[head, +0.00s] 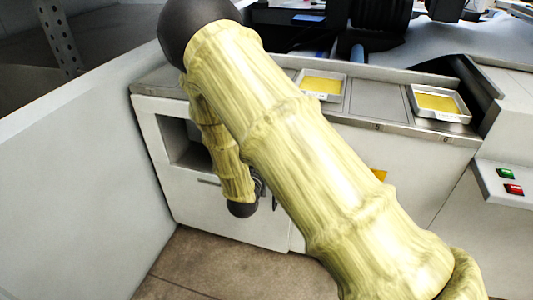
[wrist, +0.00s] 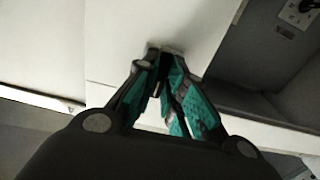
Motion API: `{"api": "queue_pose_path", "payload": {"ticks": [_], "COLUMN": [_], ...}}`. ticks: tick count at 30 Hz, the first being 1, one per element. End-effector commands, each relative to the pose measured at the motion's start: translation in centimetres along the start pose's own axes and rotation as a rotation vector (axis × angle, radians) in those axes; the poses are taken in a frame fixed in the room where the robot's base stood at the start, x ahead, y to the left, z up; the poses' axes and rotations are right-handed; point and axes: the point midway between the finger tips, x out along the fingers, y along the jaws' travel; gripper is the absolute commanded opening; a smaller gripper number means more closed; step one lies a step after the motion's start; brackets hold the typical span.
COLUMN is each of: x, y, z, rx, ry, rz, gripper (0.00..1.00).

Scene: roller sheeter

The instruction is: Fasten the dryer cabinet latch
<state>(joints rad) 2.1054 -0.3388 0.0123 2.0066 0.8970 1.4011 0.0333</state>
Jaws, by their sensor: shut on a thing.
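The white cabinet (head: 205,215) stands left of centre in the head view, behind my arm. Its pale front also fills the upper middle of the wrist view (wrist: 125,60). My gripper (wrist: 166,58) has its teal-padded fingers drawn together at the tips, against the cabinet front. They are shut on a small grey piece, seemingly the latch, mostly hidden between the fingertips. In the head view only a dark bit of my gripper (head: 268,192) shows beside my arm, low at the cabinet front. The latch's position cannot be read there.
An open dark compartment (head: 190,150) is in the cabinet's upper left. Two metal trays with yellow sheets, one at the left (head: 321,84) and one at the right (head: 438,103), sit on the counter above. A control box with green and red buttons (head: 513,189) is at the right. A grey wall (head: 75,200) borders the left.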

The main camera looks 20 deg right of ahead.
Motion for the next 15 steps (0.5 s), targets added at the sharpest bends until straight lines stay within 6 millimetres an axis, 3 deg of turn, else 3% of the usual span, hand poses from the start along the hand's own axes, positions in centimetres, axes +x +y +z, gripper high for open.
{"api": "queue_pose_path", "payload": {"ticks": [11, 12, 15], "x": [-0.03, -0.03, -0.03], "y": [0.05, 0.05, 0.04], "z": [0.10, 0.10, 0.09], "rx": [-0.008, -0.008, -0.007], "ry": [-0.001, -0.002, -0.001], "rz": [0.000, 0.000, 0.000], "gripper": [0.00, 0.13, 0.32]}}
